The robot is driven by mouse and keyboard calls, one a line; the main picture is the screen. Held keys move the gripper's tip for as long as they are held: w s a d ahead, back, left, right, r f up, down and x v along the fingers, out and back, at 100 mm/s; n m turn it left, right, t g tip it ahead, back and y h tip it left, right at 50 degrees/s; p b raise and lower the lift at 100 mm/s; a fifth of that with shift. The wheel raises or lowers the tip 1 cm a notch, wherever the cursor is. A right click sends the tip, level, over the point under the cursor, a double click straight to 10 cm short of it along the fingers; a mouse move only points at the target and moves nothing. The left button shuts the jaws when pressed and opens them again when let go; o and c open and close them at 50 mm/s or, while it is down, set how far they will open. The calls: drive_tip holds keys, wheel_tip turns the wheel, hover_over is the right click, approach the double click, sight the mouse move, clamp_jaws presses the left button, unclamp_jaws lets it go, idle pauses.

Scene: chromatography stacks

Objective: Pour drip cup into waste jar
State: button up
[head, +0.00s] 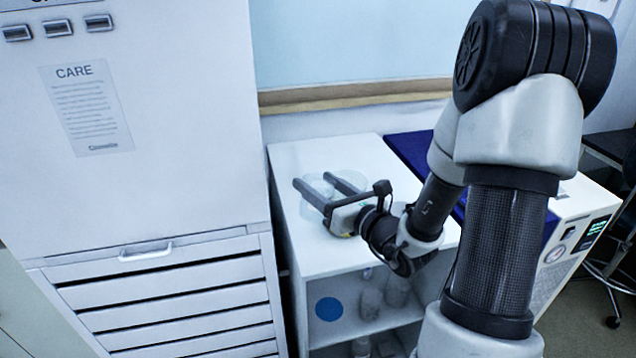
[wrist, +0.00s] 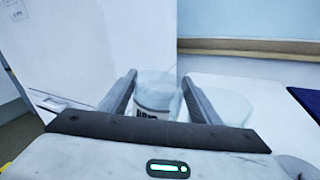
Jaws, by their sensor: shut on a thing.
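My gripper (head: 316,186) reaches over the white cabinet top from the right, with its two dark fingers around a clear cup. I take this to be the drip cup (head: 313,209); it looks upright. In the wrist view a pale cup with dark print (wrist: 155,92) stands between the fingers (wrist: 158,90), and its lower part is hidden by the gripper body. A second clear vessel, likely the waste jar (head: 351,178), stands close by on the right. It also shows beyond the right finger in the wrist view (wrist: 232,106). Their contents cannot be made out.
A tall white drawer cabinet (head: 160,150) stands at the left. A dark blue mat (head: 405,146) covers the top of the instrument at the right. The open shelf below holds several vessels (head: 370,300). The white top (head: 300,154) is clear behind the vessels.

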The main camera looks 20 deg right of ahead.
sight(330, 180)
drive_tip(key=shift+w+d+r+m+p, duration=0.45)
drive_tip(key=shift+d+r+m+p, duration=0.35)
drive_tip(key=shift+p, duration=0.75)
drive_tip(key=shift+f, duration=0.25)
drive_tip(key=shift+r+m+p, duration=0.25)
drive_tip(key=shift+m+p, duration=0.05)
drive_tip(key=shift+w+d+r+m+p, duration=0.2)
drive_tip(key=shift+d+r+m+p, duration=0.15)
drive_tip(key=shift+p, duration=0.5)
drive_tip(key=shift+r, duration=0.1)
drive_tip(key=shift+d+m+g+p, duration=0.1)
drive_tip(key=shift+m+g+p, duration=0.2)
drive_tip(key=shift+p, duration=0.2)
drive_tip(key=shift+w+d+m+p, duration=0.1)
drive_tip(key=shift+d+m+p, duration=0.05)
drive_tip(key=shift+m+p, duration=0.65)
drive_tip(key=shift+w+d+m+p, duration=0.1)
drive_tip(key=shift+m+p, duration=0.45)
drive_tip(key=shift+p, duration=0.4)
drive_tip(key=shift+w+d+r+m+g+p, duration=0.15)
drive_tip(key=shift+m+p, duration=0.25)
drive_tip(key=shift+p, duration=0.3)
drive_tip(key=shift+s+d+m+g+p, duration=0.15)
drive_tip(key=shift+m+p, duration=0.25)
drive_tip(key=shift+p, duration=0.25)
